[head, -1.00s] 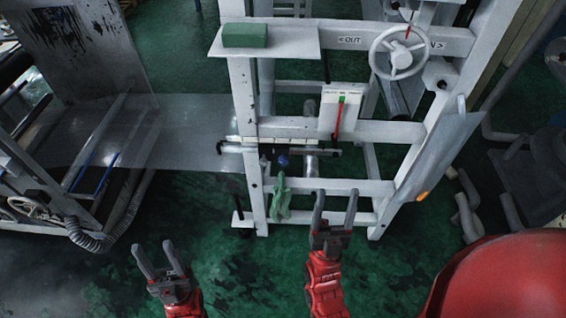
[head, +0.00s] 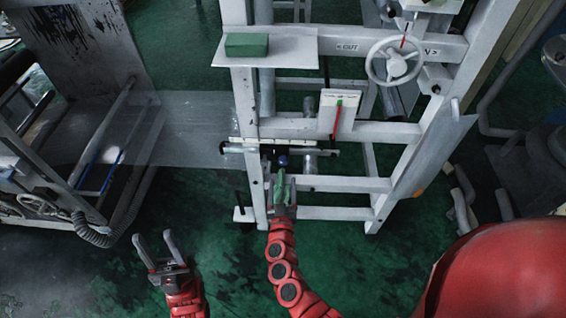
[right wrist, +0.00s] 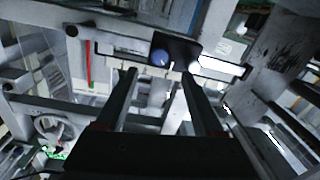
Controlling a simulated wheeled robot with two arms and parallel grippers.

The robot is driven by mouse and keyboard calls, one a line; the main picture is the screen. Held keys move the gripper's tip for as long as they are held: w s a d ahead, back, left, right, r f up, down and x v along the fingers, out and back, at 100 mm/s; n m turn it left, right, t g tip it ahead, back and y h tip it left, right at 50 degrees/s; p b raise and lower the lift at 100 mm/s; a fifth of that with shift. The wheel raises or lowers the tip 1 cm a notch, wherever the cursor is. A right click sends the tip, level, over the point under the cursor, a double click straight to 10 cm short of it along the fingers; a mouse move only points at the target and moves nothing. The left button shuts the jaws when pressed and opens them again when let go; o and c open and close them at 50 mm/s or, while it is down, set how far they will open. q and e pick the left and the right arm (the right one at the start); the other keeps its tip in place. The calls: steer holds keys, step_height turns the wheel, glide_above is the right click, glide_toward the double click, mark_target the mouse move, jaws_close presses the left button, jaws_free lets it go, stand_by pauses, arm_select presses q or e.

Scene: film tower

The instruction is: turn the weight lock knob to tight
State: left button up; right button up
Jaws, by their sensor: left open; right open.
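A small blue knob (head: 283,160), which I take to be the weight lock knob, sits on the bar low in the white frame. In the right wrist view the blue knob (right wrist: 160,57) shows just beyond and between my fingertips, next to a black block. My right gripper (right wrist: 157,75) is open and empty, and I see no contact. In the head view my right gripper (head: 284,182) is just below the knob. My left gripper (head: 155,246) is open and empty over the floor at lower left. Which way the knob is turned cannot be told.
The white frame (head: 330,184) surrounds the knob with rails and posts. A handwheel (head: 395,62) and a gauge plate with a red pointer (head: 336,120) are above. A clear film sheet (head: 190,130) runs to the left. Green floor lies open in front.

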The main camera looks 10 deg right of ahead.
mark_target(283, 163)
steer(key=x, duration=0.8)
steer(key=shift+w, duration=0.2)
steer(key=shift+c, duration=0.3)
jaws_close()
